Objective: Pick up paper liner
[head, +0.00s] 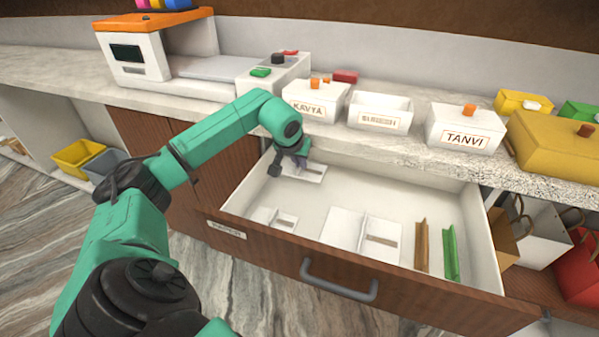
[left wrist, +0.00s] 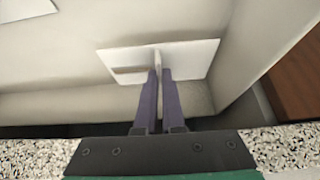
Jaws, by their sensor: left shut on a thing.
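A white paper liner (head: 317,170) with an upright fin lies at the back left of the open drawer (head: 306,240). It also shows in the left wrist view (left wrist: 198,56), flat on the drawer floor near the wall. My left gripper (head: 300,164) reaches down into the drawer from behind the liner. Its purple fingers (left wrist: 160,74) are shut on the liner's fin, one on each side. In the head view the gripper hides part of the liner. My right gripper is not in view.
The drawer also holds a smaller white liner (head: 264,215), a larger white liner (head: 342,227), a brown strip (head: 421,245) and a green strip (head: 450,252). The counter edge (head: 400,152) overhangs the drawer's back. Name-labelled boxes, such as the TANVI box (head: 464,128), stand above.

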